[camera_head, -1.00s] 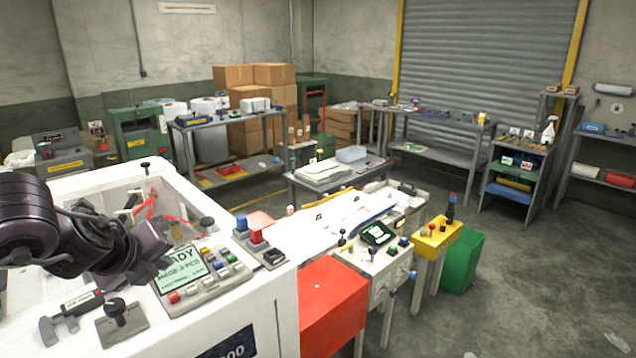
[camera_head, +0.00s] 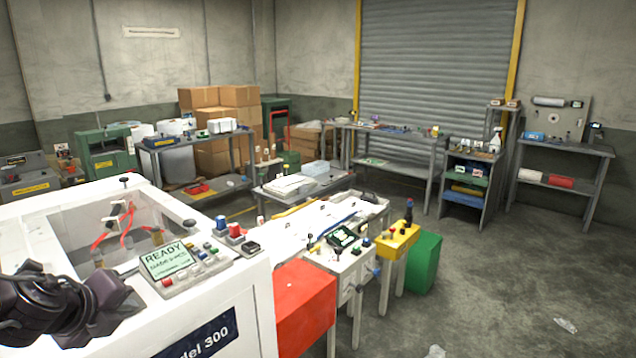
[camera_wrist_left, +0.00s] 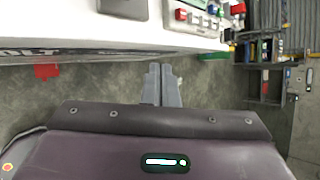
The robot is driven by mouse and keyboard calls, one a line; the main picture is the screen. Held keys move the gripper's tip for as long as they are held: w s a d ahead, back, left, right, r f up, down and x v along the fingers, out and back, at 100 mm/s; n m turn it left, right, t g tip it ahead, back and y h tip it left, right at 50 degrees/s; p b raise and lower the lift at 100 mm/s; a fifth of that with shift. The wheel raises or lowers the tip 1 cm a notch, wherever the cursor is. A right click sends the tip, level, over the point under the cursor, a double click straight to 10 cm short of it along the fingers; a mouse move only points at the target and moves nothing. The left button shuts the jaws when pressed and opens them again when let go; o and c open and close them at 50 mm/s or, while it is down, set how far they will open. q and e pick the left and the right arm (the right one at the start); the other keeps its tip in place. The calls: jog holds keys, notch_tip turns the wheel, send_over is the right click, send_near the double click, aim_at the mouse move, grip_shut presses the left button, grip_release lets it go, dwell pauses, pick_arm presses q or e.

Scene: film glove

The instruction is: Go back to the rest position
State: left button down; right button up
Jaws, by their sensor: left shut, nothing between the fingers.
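My left arm comes in at the lower left of the head view, with its dark gripper (camera_head: 122,312) in front of the white machine (camera_head: 228,300). In the left wrist view my left gripper (camera_wrist_left: 162,72) shows its two grey fingers together, with nothing between them. The fingers are over the grey floor, beside the white machine's edge. My right gripper is in neither view.
The machine's control panel (camera_head: 190,270) has a green screen reading READY. A red box (camera_head: 303,300), a yellow stand (camera_head: 398,243) and a green bin (camera_head: 424,262) stand to its right. Shelves (camera_head: 470,185) line the back. Floor at the right is mostly clear.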

pick_arm(q)
jog(key=s+d+f+n+y, duration=0.1)
jog(key=s+d+f+n, duration=0.15)
jog(key=f+n, duration=0.5)
jog(key=s+d+f+n+y, duration=0.1)
jog(key=s+f+n, duration=0.4)
jog(key=f, duration=0.4)
jog(key=s+d+f+n+g+h, duration=0.1)
jog(key=s+d+f+n+g, duration=0.2)
jog(key=s+d+n, duration=0.25)
jog(key=s+d+f+n+g+h, duration=0.1)
jog(key=s+d+f+n+g, duration=0.25)
jog(key=s+n, duration=0.3)
notch_tip(320, 180, down, 33)
jog(key=s+m+g+b, duration=0.1)
jog(key=s+b, duration=0.2)
jog(key=b, duration=0.1)
jog(key=s+a+f+b, duration=0.1)
jog(key=s+f+b, duration=0.1)
jog(key=s+f, duration=0.7)
jog(key=s+a+f+g+b, duration=0.1)
jog(key=s+a+f, duration=0.1)
jog(key=s+f, duration=0.8)
notch_tip(320, 180, down, 4)
jog(key=shift+s+b, duration=0.25)
jog(key=shift+b, duration=0.15)
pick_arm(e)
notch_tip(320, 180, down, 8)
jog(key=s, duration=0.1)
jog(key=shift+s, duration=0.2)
